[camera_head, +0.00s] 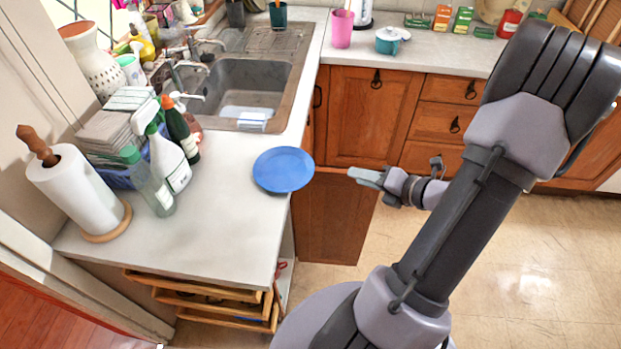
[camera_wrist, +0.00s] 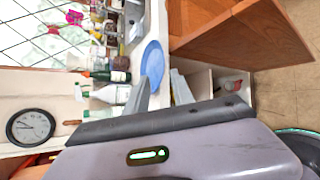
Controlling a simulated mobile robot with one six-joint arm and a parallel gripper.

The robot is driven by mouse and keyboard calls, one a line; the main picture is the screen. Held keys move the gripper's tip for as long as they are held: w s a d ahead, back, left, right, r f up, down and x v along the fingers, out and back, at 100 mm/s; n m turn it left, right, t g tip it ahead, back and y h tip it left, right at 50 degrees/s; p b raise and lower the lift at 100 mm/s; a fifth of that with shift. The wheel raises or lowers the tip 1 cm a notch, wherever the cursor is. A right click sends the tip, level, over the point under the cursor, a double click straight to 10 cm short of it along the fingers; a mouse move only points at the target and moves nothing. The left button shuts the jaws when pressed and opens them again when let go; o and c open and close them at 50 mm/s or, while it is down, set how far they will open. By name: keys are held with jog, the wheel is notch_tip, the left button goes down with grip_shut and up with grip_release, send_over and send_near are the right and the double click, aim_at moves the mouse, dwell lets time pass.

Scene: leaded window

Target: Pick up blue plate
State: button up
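The blue plate (camera_head: 283,169) lies on the white countertop, close to its right edge, in the head view. It also shows in the wrist view (camera_wrist: 152,64), just beyond my fingertips. My gripper (camera_head: 362,177) is to the right of the plate, past the counter's edge, with a gap between them. In the wrist view the two grey fingers (camera_wrist: 160,88) stand apart with nothing between them. The whole plate is visible in the head view.
A spray bottle (camera_head: 168,158), other bottles and a paper towel roll (camera_head: 78,190) stand left of the plate. The sink (camera_head: 240,88) is behind it. An open cabinet door (camera_head: 335,215) juts out below my gripper. Open drawers (camera_head: 215,300) stick out at the counter's front.

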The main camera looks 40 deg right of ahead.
jog(key=b+x, duration=0.6)
jog(key=x, duration=1.1)
jog(key=shift+f, duration=0.5)
jog(key=shift+w+d, duration=0.1)
jog(key=shift+w, duration=0.05)
grip_shut()
